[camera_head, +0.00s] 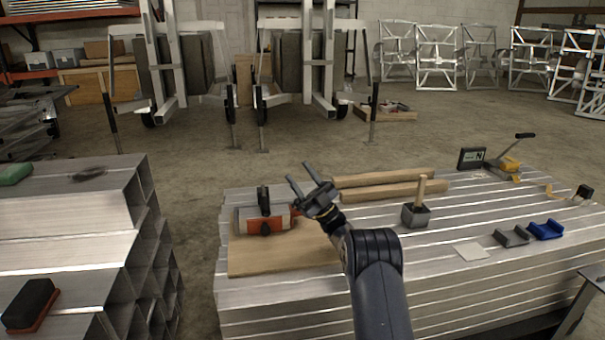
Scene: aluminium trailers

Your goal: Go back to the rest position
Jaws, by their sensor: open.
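My gripper (299,184) is in the middle of the head view at the end of my dark arm. Its two fingers are spread apart, point up and to the left, and hold nothing. It shows above the stack of aluminium bars (440,262) that forms the work surface. An orange and grey tool (266,220) with a black handle is just left of and below the fingers in the picture. I cannot tell the exact gap between gripper and tool.
Wooden beams (390,190) lie behind my gripper, with a wooden-handled mallet (417,205) to the right. Blue (545,229) and grey (511,236) blocks lie further right. Another aluminium stack (70,250) stands left, across a floor gap. Open floor (190,160) lies behind.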

